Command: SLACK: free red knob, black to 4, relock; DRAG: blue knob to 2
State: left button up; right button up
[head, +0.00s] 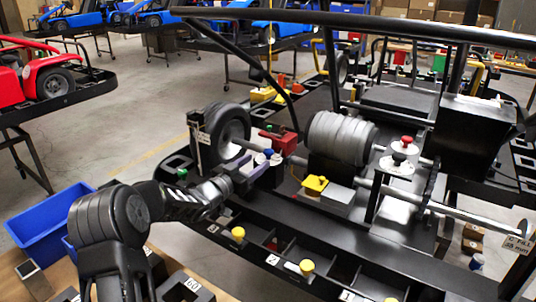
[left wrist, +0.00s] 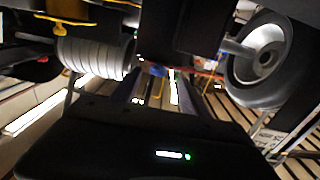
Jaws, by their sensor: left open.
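The red knob (head: 407,140) and the black knob (head: 398,158) stand on pale round plates at the right of the kart in the head view. A blue knob (head: 268,153) sits in the small cluster near the rear wheel, with pale-topped pieces beside it. My left gripper (head: 258,168) is at this cluster, open. In the left wrist view a blue knob (left wrist: 157,70) shows between the far ends of the two open fingers (left wrist: 156,88); I cannot tell whether they touch it. Scale marks by the knobs are too small to read. My right gripper is out of view.
A grey ribbed cylinder (head: 341,138), a yellow-topped box (head: 315,184) and a black wheel (head: 226,128) stand close to my left gripper. Black frame bars (head: 360,24) cross above. A blue bin (head: 48,222) is at the left; yellow knobs (head: 238,233) line the front tray.

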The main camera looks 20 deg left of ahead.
aim_at(269, 150)
pick_arm(q)
jog(key=w, duration=0.2)
jog(key=w+d+p, duration=0.1)
jog(key=w, duration=0.4)
jog(key=shift+w+d+r+p, duration=0.15)
jog(key=shift+w+d+p, duration=0.1)
jog(key=shift+p, duration=0.1)
jog(key=shift+c, duration=0.2)
grip_shut()
dwell(0.4)
